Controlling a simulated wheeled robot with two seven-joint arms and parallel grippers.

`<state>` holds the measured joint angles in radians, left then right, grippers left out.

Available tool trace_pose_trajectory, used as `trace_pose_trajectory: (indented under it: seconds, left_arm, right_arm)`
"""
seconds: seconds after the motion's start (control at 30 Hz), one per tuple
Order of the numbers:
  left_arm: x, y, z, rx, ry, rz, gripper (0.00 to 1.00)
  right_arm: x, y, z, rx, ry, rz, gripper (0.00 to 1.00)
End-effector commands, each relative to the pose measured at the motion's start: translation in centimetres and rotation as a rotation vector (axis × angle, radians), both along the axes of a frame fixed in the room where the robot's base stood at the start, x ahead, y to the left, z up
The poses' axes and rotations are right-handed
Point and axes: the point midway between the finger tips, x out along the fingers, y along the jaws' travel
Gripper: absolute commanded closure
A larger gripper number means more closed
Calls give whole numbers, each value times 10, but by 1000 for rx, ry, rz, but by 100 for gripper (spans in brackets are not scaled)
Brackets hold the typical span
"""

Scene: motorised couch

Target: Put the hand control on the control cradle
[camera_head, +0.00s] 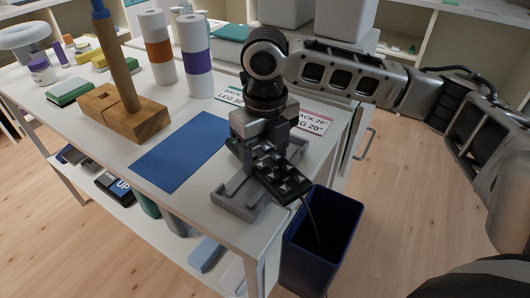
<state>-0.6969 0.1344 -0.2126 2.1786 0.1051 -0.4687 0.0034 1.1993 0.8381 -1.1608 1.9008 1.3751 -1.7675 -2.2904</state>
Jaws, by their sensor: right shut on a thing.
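The hand control (280,178) is a dark keypad with light-marked buttons and a cable hanging down from its lower end. My right gripper (262,148) is shut on it and points down, covering its upper end. The control is tilted, with its lower end toward the front right. The grey control cradle (237,206) lies at the table's front right corner, beneath the control and gripper. The control overlaps the cradle's right side; I cannot tell whether they touch. My left gripper is not in view.
A blue mat (185,152) lies left of the cradle. A wooden block with an upright post (122,112) stands further left. A dark blue bin (322,240) is below the table's right edge, with the cable hanging into it. Label cards (311,121) lie behind the gripper.

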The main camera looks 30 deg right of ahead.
Motion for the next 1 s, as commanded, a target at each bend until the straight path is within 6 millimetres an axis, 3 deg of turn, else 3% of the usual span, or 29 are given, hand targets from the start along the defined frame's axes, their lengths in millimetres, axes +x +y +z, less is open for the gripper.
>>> trace_pose_trajectory:
  seconds: [0.27, 0.3, 0.37, 0.4, 0.73, 0.87, 1.0]
  left_arm:
    - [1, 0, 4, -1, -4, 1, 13]
    - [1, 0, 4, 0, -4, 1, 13]
    - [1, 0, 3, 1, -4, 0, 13]
    - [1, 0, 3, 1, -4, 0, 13]
    - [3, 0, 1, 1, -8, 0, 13]
    - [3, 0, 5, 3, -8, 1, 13]
    - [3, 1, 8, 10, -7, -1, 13]
  right_arm:
    - [0, 0, -1, 1, 0, -1, 66]
    - [0, 0, -2, 1, 1, -1, 36]
    - [0, 0, -2, 1, 0, 0, 19]
    - [0, 0, -2, 1, 0, 0, 17]
    - [1, 0, 2, 0, -3, 0, 17]
    - [1, 1, 21, 2, -4, 0, 17]
    - [1, 1, 52, 2, -6, 0, 17]
